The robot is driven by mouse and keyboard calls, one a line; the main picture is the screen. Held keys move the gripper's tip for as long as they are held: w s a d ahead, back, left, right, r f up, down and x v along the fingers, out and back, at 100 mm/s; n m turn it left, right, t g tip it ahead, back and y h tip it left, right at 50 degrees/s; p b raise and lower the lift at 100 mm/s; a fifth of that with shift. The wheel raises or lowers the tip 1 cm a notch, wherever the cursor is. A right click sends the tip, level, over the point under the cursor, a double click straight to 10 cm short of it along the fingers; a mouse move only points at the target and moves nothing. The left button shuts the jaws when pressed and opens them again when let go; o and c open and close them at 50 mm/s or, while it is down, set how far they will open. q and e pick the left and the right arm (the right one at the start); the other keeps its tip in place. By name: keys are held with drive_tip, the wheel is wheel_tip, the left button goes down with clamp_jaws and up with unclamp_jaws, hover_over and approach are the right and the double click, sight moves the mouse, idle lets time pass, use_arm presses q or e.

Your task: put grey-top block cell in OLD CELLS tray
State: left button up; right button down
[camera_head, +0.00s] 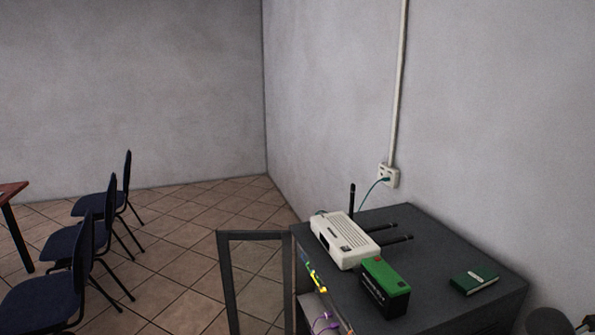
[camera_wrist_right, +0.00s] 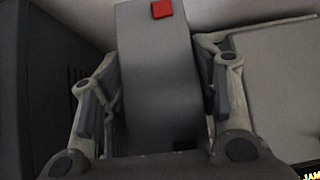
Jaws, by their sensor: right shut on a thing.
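The grey-top block cell (camera_wrist_right: 158,65) fills the middle of the right wrist view, its long grey face toward the camera with a small red square at the far end. My right gripper (camera_wrist_right: 160,95) is shut on it, with one finger on each side. In the head view the block is not visible, and my left gripper is in neither view. I cannot make out an OLD CELLS tray in either view.
A dark cabinet (camera_head: 452,256) carries a white router (camera_head: 346,241), a green-topped black block (camera_head: 385,288) and a green box (camera_head: 474,279). An open door frame (camera_head: 228,282) stands at its left. Chairs (camera_head: 60,245) stand at far left. Floor between is clear.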

drive_tip(key=w+a+f+n+t, duration=0.2)
drive_tip(key=a, duration=1.1)
drive_tip(key=w+a+r+n+t+y, duration=0.2)
drive_tip(key=w+a+r+n, duration=0.1)
drive_tip(key=a+r, duration=0.35)
drive_tip(key=w+a+r+n+t+y, duration=0.1)
drive_tip(key=w+a+r+n+y, duration=0.15)
drive_tip(key=a+r, duration=0.35)
drive_tip(key=s+a+r+n+t+y+b, duration=0.1)
drive_tip(key=s+a+r+n+y, duration=0.3)
drive_tip(key=a+r, duration=0.6)
drive_tip(key=shift+s+a+r+n, duration=0.3)
drive_tip(key=shift+s+a+n, duration=1.05)
drive_tip(key=shift+a, duration=0.5)
drive_tip(key=shift+w, duration=0.1)
